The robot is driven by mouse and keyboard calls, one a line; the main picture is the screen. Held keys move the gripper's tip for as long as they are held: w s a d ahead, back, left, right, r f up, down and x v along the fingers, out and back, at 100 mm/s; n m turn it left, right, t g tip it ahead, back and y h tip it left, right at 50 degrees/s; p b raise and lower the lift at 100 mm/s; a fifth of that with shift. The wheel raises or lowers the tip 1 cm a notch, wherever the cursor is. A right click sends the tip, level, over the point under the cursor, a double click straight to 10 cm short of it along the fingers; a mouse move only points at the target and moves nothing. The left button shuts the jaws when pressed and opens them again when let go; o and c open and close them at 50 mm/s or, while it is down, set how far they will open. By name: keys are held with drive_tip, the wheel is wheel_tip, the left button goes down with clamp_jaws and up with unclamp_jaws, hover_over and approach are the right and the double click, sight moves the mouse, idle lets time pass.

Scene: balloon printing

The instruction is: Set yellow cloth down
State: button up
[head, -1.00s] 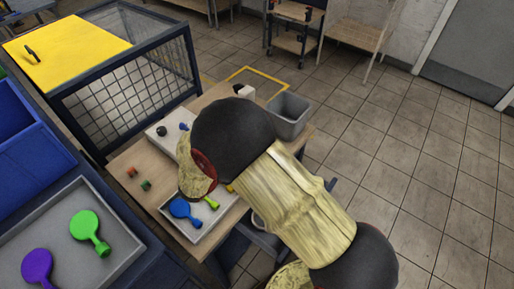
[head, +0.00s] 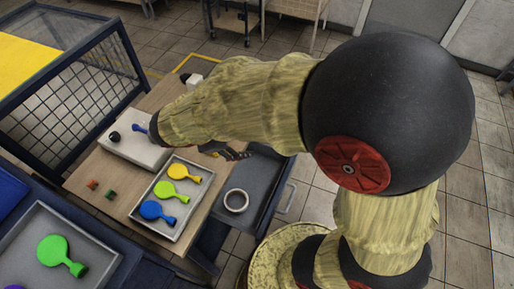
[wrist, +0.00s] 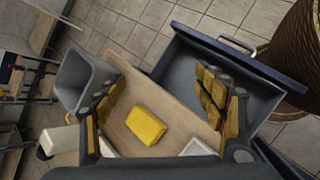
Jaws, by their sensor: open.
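The yellow cloth (wrist: 147,126) shows in the wrist view as a small folded block on the bare wooden tabletop (wrist: 128,85). My gripper (wrist: 160,108) is open, its two padded fingers wide apart on either side of the cloth in that view. Neither finger appears to touch the cloth. In the head view my gripper (head: 226,151) is partly hidden by my arm, over the table's right side. The cloth is hidden in the head view.
An open grey drawer (head: 262,180) juts out beside the table and holds a white ring (head: 236,201). A tray (head: 151,226) holds yellow, green and blue balloons. A white box (head: 126,149) stands behind it. In the wrist view, a grey bin (wrist: 82,78) stands at the table's edge.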

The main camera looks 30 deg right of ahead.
drive_tip(key=s+a+r+m+t+y, duration=0.1)
drive_tip(key=s+r+m+t+y, duration=0.2)
drive_tip(key=s+r+m+y, duration=0.5)
drive_tip(key=s+r+m, duration=0.3)
drive_tip(key=s+m, duration=0.2)
drive_tip(key=shift+s+a+r, duration=0.25)
drive_tip(key=shift+a+r, duration=0.05)
drive_tip(key=shift+r, duration=0.1)
